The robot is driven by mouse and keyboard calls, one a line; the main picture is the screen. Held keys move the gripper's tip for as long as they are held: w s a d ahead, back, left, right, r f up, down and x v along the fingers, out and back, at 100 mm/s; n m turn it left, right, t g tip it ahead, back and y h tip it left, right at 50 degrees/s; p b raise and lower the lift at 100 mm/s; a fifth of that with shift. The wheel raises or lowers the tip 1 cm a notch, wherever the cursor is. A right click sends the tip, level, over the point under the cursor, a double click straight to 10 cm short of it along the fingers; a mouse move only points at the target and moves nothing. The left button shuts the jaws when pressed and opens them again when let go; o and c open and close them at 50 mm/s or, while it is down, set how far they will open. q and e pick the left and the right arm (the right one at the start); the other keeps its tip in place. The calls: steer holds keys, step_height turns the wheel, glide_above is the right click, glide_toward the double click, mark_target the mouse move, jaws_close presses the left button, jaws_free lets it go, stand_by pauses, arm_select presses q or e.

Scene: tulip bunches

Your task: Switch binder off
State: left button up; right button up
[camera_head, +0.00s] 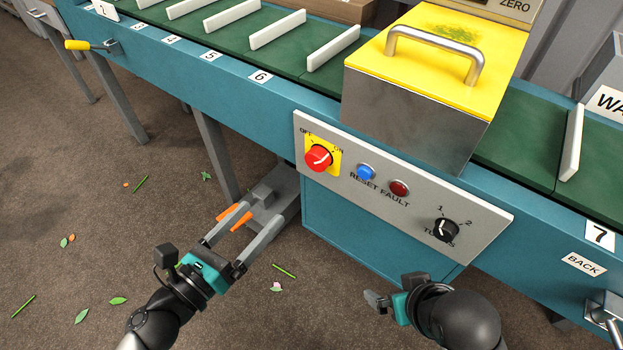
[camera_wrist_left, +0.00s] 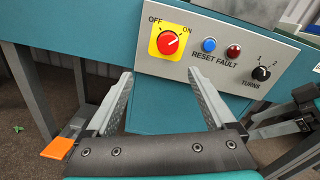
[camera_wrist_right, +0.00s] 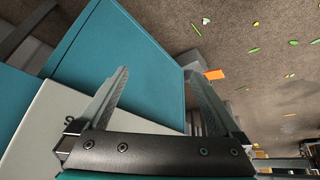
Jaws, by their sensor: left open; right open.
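The binder's red rotary switch (camera_head: 319,157) sits on a yellow plate marked OFF and ON, at the left end of the grey control panel (camera_head: 470,205). Its white mark points up and right, toward ON. It also shows in the left wrist view (camera_wrist_left: 168,42), beyond my fingers. My left gripper (camera_head: 262,214) is open and empty, below and left of the switch and apart from it. My right gripper (camera_head: 378,299) is low in front of the panel's right part. The right wrist view shows its open, empty fingers (camera_wrist_right: 156,73) against the teal cabinet.
A blue reset button (camera_head: 366,172), a red fault light (camera_head: 399,188) and a black turns knob (camera_head: 445,230) share the panel. A yellow-topped cover (camera_head: 430,60) with a handle stands above. An orange-marked grey floor unit (camera_head: 268,200) lies beneath the left gripper.

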mark_target(313, 162)
arm_select(q)
steer(key=w+d, duration=0.3)
steer(key=w, duration=0.1)
steer(key=w+d+m, duration=0.1)
steer(key=w+d, duration=0.2)
steer(key=w, duration=0.1)
steer(key=w+d+r+m, duration=0.1)
steer(key=w+d, duration=0.2)
steer(key=w, duration=0.1)
steer(key=shift+d+h, duration=0.35)
steer(key=shift+h, duration=0.05)
arm_select(e)
steer(key=shift+s+d+r+g, duration=0.1)
steer(key=shift+s+d+g, duration=0.2)
steer(key=shift+s+d, duration=0.1)
arm_select(q)
steer(key=c, duration=1.4)
steer(key=shift+p, duration=0.3)
